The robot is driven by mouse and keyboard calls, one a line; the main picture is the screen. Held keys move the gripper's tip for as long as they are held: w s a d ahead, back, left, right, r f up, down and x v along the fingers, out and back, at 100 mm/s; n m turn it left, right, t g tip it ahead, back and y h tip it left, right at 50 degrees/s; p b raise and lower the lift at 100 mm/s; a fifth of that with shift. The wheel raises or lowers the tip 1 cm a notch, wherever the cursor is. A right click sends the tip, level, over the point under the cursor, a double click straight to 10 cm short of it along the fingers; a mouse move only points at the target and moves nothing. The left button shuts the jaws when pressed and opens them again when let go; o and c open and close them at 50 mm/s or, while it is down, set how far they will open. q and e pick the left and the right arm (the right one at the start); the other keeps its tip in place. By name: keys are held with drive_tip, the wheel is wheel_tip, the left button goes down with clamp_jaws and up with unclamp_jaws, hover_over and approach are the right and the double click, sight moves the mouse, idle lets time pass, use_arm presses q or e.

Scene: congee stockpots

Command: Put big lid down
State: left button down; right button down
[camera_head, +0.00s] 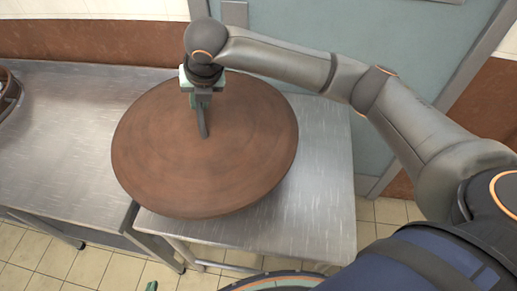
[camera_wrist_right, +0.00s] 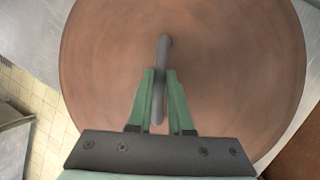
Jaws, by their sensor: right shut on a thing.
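The big lid (camera_head: 240,165) is a wide, round, reddish-brown disc with a grey bar handle (camera_head: 204,128). It lies over the steel tables, and I cannot tell whether it touches them or is held just above. My right gripper (camera_head: 201,103) comes from the upper right and is shut on the handle. In the right wrist view the green fingers (camera_wrist_right: 160,90) sit on both sides of the handle (camera_wrist_right: 163,55), with the lid (camera_wrist_right: 230,60) behind. A small green tip of my left gripper (camera_head: 152,286) shows at the bottom edge; its opening is hidden.
A steel table (camera_head: 65,125) extends left, and another steel table (camera_head: 325,170) is under the lid's right side. A round rim of a vessel (camera_head: 8,95) shows at the far left. A door (camera_head: 300,35) and brown wall (camera_head: 100,42) stand behind. The left table is largely bare.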

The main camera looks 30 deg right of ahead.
sight(261, 115)
drive_tip(key=d+f, duration=0.1)
drive_tip(key=d, duration=0.1)
drive_tip(key=s+d+f, duration=0.1)
drive_tip(key=d, duration=0.2)
drive_tip(key=s+d+f, duration=0.1)
drive_tip(key=d, duration=0.2)
drive_tip(key=shift+f, duration=0.2)
drive_tip(key=d+f, duration=0.2)
drive_tip(key=s+d+f, duration=0.1)
drive_tip(key=d+f, duration=0.1)
drive_tip(key=shift+f, duration=0.25)
drive_tip(key=shift+s+d+f, duration=0.1)
drive_tip(key=shift+d+f, duration=0.5)
drive_tip(key=shift+f, duration=0.1)
drive_tip(key=shift+d+f, duration=0.1)
drive_tip(key=shift+f, duration=1.6)
drive_tip(key=c, duration=1.2)
unclamp_jaws()
drive_tip(key=shift+s+f, duration=0.15)
drive_tip(key=shift+f, duration=0.05)
drive_tip(key=o, duration=0.4)
drive_tip(key=shift+c, duration=0.2)
drive_tip(key=shift+r, duration=0.15)
drive_tip(key=p+v, duration=0.1)
drive_tip(key=v, duration=1.1)
drive_tip(key=shift+d, duration=0.1)
